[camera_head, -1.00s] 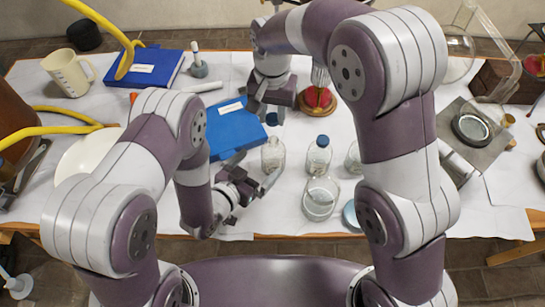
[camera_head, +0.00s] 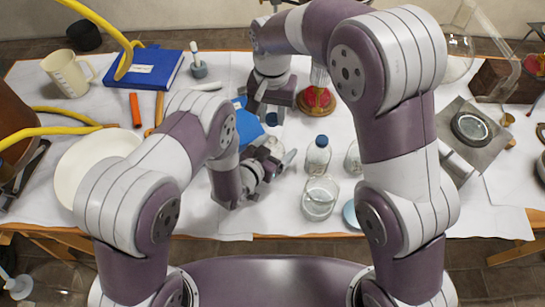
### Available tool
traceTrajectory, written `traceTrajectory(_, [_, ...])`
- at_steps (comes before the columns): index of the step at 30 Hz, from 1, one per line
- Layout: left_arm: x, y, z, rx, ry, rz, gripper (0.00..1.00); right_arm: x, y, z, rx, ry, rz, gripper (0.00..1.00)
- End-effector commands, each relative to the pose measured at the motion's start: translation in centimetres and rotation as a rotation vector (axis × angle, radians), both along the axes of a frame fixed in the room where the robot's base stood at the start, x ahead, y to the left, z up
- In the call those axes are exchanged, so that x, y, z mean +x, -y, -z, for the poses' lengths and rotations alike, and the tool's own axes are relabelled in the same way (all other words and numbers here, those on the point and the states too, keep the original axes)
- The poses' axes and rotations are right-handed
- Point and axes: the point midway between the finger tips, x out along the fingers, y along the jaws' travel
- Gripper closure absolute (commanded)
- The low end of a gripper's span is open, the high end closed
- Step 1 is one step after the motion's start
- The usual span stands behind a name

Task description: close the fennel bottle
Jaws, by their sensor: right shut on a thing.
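My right gripper (camera_head: 268,107) points down and is shut on a small blue cap (camera_head: 272,119), held above an uncapped clear glass bottle (camera_head: 274,148). My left gripper (camera_head: 275,158) is at this bottle, with its fingers around or beside it. The gripper hides much of the bottle, and I cannot tell whether the fingers touch it. Another clear bottle (camera_head: 318,158) with a blue cap stands upright to the right. No label is readable, so I cannot tell by name which bottle is fennel.
An open glass jar (camera_head: 319,199) stands in front of the capped bottle. A further glass vessel (camera_head: 353,158) is partly behind my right arm. A white plate (camera_head: 85,170) lies left, and a red domed object (camera_head: 316,99) stands behind.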

Motion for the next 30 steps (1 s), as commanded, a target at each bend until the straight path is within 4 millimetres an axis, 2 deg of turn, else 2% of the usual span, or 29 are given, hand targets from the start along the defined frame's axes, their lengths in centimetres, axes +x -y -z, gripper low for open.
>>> traceTrajectory(1, [0.0,0.0,0.0,0.000,0.000,0.000,0.33,0.0,0.0,0.0,0.000,0.000,0.000,0.94])
traceTrajectory(5, [0.0,0.0,0.0,0.000,0.000,0.000,0.75,0.0,0.0,0.0,0.000,0.000,0.000,0.94])
traceTrajectory(6, [0.0,0.0,0.0,0.000,0.000,0.000,0.80,0.0,0.0,0.0,0.000,0.000,0.000,0.94])
traceTrajectory(8, [0.0,0.0,0.0,0.000,0.000,0.000,0.80,0.0,0.0,0.3,-0.001,-0.001,0.000,0.94])
traceTrajectory(18, [0.0,0.0,0.0,0.000,0.000,0.000,0.80,0.0,0.0,4.8,-0.001,-0.002,0.000,0.94])
traceTrajectory(30, [0.0,0.0,0.0,0.000,0.000,0.000,0.80,0.0,0.0,5.0,0.001,0.000,0.000,0.94])
